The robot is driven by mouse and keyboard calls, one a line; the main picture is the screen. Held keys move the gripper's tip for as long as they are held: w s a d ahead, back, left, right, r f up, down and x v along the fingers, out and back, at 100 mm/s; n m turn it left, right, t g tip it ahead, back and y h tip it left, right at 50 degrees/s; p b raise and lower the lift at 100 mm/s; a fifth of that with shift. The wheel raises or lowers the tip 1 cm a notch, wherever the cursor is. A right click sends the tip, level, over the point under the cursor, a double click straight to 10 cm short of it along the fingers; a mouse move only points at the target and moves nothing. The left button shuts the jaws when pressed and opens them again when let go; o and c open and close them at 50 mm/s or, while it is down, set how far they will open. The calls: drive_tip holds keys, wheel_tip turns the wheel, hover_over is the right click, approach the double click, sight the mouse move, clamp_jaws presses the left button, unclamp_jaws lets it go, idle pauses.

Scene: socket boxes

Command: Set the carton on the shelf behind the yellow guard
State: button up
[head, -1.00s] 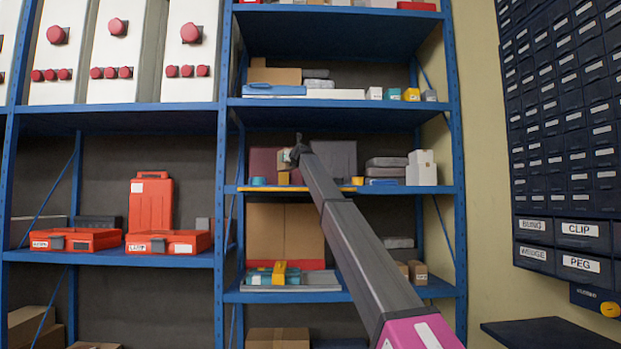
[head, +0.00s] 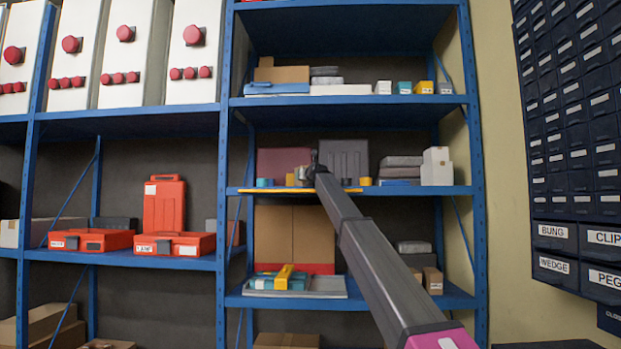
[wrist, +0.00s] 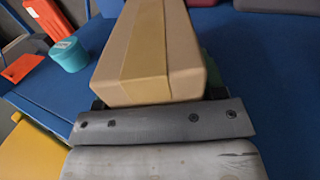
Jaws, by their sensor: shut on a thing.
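In the head view my gripper (head: 313,170) is at the middle shelf of the right rack, and the carton is largely hidden there. The blue shelf surface (wrist: 262,70) shows around the carton; I cannot tell whether the carton touches it. The yellow guard (head: 285,191) runs along part of this shelf's front edge; a yellow surface also shows at lower left in the wrist view (wrist: 30,150).
A teal cylinder (wrist: 68,55) stands left of the carton, near an orange piece (wrist: 22,66). A maroon case (head: 282,163) and a dark grey case (head: 346,156) stand at the shelf's back.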

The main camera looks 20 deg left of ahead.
drive_tip(key=shift+s+a, duration=0.1)
drive_tip(key=o, duration=1.1)
drive_tip(key=shift+c, duration=0.2)
drive_tip(key=v, duration=1.2)
